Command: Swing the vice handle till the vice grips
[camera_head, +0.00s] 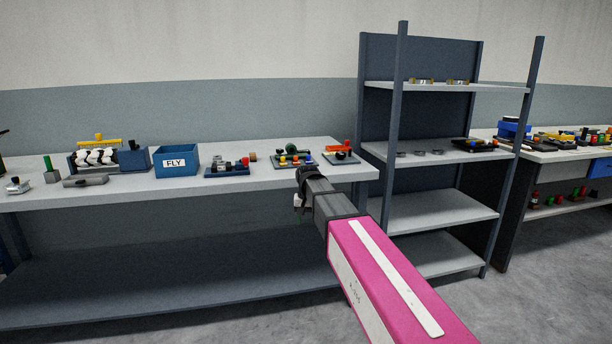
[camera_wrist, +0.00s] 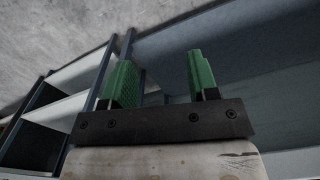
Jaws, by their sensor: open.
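My gripper (camera_wrist: 159,65) is open, with its two green-padded fingers apart and nothing between them in the wrist view. In the head view my gripper (camera_head: 301,188) is at the front edge of the long grey bench (camera_head: 215,185), and its fingers are mostly hidden. I cannot make out the vice or its handle with certainty. A blue piece (camera_head: 514,128) on the right-hand bench may be a vice, but it is too small to tell. A low grey metal piece (camera_head: 86,180) lies on the left part of the long bench. No vice shows in the wrist view.
A blue FLY bin (camera_head: 176,160), a yellow-topped roller fixture (camera_head: 96,154) and several small trays stand on the long bench. A dark shelf unit (camera_head: 438,153) stands between it and the right-hand bench (camera_head: 545,155). Concrete floor is clear at right.

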